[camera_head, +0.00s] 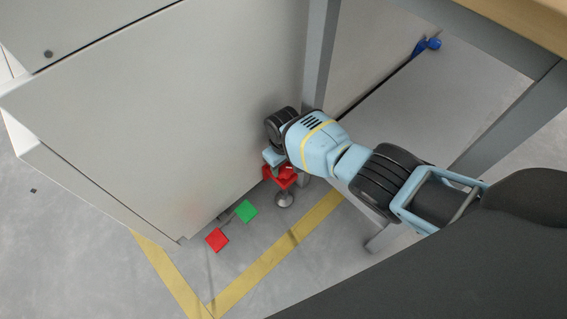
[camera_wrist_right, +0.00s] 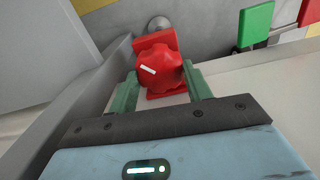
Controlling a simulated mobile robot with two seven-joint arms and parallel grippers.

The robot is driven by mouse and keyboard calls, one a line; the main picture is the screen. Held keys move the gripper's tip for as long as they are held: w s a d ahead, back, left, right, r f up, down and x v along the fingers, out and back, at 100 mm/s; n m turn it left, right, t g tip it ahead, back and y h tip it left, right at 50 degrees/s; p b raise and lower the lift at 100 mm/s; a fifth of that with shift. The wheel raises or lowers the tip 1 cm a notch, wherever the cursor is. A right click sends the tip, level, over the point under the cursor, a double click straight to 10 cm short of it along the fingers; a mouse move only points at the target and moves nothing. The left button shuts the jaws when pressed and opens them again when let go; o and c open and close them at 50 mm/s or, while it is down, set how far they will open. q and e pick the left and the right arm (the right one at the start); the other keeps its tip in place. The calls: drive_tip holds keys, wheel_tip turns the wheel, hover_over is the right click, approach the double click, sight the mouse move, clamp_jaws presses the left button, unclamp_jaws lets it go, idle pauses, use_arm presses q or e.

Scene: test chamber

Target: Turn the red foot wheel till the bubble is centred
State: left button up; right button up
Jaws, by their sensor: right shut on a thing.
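The red foot wheel (camera_head: 281,176) is low at the corner of the grey cabinet, above a round metal foot (camera_head: 285,199). In the right wrist view the wheel (camera_wrist_right: 160,68) is a lobed red knob with a white mark slanting down to the right. My right gripper (camera_wrist_right: 161,85) is shut on the wheel, one green finger on each side. In the head view my right gripper (camera_head: 274,165) comes in from the right and partly covers the wheel. My left gripper is not in view. I cannot make out a bubble level in either view.
A red square (camera_head: 217,239) and a green square (camera_head: 246,211) stick out near the cabinet's (camera_head: 150,110) lower edge. Yellow tape (camera_head: 255,272) marks the floor. A grey table leg (camera_head: 318,60) stands close to my right arm. A blue knob (camera_head: 434,44) is at the far right.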

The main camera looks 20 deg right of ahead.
sight(284, 167)
drive_tip(key=shift+m, duration=0.3)
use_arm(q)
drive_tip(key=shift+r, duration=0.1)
use_arm(e)
drive_tip(key=shift+m, duration=2.7)
drive_tip(key=o, duration=1)
wheel_tip(284, 167, up, 8)
drive_tip(key=p, duration=0.5)
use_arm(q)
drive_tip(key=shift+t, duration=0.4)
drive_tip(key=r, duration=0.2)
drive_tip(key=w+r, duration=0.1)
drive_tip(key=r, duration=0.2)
